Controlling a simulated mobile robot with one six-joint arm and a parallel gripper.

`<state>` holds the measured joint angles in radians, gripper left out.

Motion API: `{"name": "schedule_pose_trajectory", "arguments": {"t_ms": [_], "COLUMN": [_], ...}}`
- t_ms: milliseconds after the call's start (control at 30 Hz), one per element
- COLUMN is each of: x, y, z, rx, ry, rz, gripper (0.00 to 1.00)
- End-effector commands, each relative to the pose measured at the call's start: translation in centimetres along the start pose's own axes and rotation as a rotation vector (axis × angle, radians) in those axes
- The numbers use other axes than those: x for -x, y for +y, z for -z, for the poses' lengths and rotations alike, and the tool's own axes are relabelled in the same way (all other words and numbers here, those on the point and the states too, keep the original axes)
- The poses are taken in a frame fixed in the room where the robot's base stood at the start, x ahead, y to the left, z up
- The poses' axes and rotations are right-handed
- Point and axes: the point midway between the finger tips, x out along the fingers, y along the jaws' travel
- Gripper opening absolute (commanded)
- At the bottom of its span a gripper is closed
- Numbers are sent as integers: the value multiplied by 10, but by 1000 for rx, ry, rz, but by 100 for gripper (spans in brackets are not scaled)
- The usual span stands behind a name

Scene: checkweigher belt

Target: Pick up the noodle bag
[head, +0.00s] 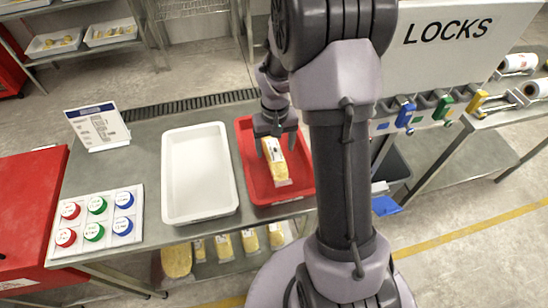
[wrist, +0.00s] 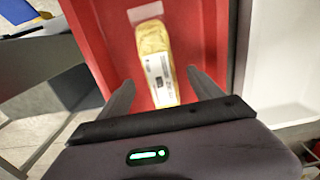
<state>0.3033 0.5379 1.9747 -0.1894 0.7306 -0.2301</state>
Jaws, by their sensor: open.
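The noodle bag (head: 277,163) is a yellow pack with a white label, and it lies in the red tray (head: 250,187) on the steel table. In the wrist view the noodle bag (wrist: 155,62) lies lengthwise ahead of the jaws, its near end between the fingertips. My gripper (head: 276,147) is open above the red tray, its fingers on either side of the bag. In the wrist view my gripper (wrist: 163,85) shows both fingers apart, with red tray floor visible on each side of the bag. I cannot tell how far above the bag the fingertips are.
An empty white tray (head: 171,213) stands left of the red tray. A board of coloured buttons (head: 57,240) and a sign stand (head: 98,128) are at the table's left. Several yellow packs (head: 223,247) lie on the lower shelf. A LOCKS panel (head: 450,50) stands at right.

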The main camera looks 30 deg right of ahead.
Motion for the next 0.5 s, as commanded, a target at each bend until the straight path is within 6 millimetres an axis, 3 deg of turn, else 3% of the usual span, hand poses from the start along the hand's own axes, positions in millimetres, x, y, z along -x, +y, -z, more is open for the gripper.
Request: {"name": "schedule_pose_trajectory", "arguments": {"t_ms": [100, 200, 400, 500], "x": [-29, -44, -43, -42], "y": [-1, -1, -1, -1], "z": [2, 2, 2, 2], "rx": [0, -1, -1, -1], "ry": [-2, -1, 1, 1], "rz": [0, 1, 2, 1], "gripper": [75, 75, 75, 55]}}
